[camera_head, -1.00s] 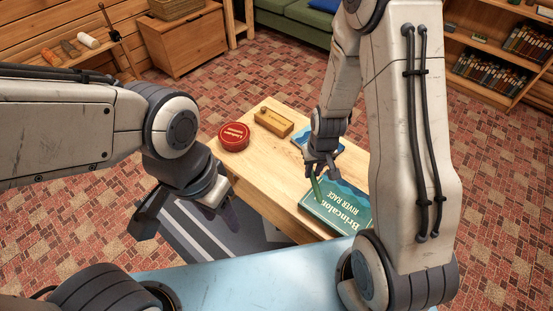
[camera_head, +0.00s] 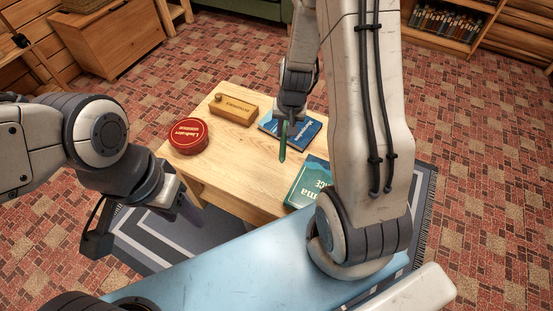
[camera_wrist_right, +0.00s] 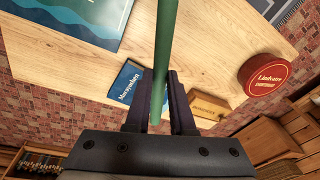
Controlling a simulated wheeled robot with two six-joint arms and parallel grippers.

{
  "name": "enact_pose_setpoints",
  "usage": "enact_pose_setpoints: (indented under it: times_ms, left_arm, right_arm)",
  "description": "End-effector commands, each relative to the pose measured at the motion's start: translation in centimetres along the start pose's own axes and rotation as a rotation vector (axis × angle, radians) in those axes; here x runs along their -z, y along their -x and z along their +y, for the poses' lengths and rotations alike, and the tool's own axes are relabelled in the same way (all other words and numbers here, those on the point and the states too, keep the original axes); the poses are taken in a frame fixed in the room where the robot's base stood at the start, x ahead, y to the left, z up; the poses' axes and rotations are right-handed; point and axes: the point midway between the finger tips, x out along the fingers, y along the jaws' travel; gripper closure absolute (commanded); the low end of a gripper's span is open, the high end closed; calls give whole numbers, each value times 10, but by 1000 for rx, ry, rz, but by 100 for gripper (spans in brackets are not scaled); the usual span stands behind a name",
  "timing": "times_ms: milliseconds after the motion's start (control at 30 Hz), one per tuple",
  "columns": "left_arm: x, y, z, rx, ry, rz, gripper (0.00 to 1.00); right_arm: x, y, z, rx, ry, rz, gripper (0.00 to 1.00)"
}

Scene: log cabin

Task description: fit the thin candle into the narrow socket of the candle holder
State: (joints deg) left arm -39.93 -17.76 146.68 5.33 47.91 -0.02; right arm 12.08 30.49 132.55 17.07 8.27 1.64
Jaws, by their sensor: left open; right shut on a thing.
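My right gripper (camera_head: 288,117) is shut on the thin green candle (camera_head: 283,144), which points down over the middle of the table, beside the small blue book. In the right wrist view the candle (camera_wrist_right: 165,38) runs up out of the frame from between the right gripper's fingers (camera_wrist_right: 161,80). My left gripper (camera_head: 138,222) is open and empty, off the table's near left side. I see no candle holder or socket in either view.
The wooden table (camera_head: 238,160) bears a red round tin (camera_head: 188,135), a wooden box (camera_head: 234,108), a blue book (camera_head: 297,137) and a larger green book (camera_head: 307,183). The table's centre is bare. A wooden chest (camera_head: 108,40) stands on the floor behind left.

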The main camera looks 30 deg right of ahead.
Motion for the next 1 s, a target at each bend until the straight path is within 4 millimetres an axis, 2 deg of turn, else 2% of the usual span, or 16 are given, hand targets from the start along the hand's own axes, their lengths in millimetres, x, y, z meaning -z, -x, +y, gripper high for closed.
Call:
enact_pose_setpoints:
  times_ms: [33, 200, 333, 533, 667, 1000]
  left_arm:
    - [-2, -35, -2, 0, 0, 0, 50]
    - [-4, -80, -6, 0, 0, 0, 50]
    - [-5, -102, -7, 0, 0, 0, 50]
    - [-6, -112, -8, 0, 0, 1, 50]
    - [-6, -113, -8, 0, 0, 1, 50]
    - [-6, -107, -8, 0, 0, 1, 50]
  right_arm:
    - [2, -29, 10, 7, -68, 11, 100]
    - [12, -58, 30, 35, -256, 28, 100]
    - [17, -71, 39, 54, -356, 38, 100]
    - [20, -78, 42, 69, -421, 41, 100]
    - [20, -90, 24, 70, -421, 39, 100]
    - [23, -141, -46, 69, -420, 39, 100]
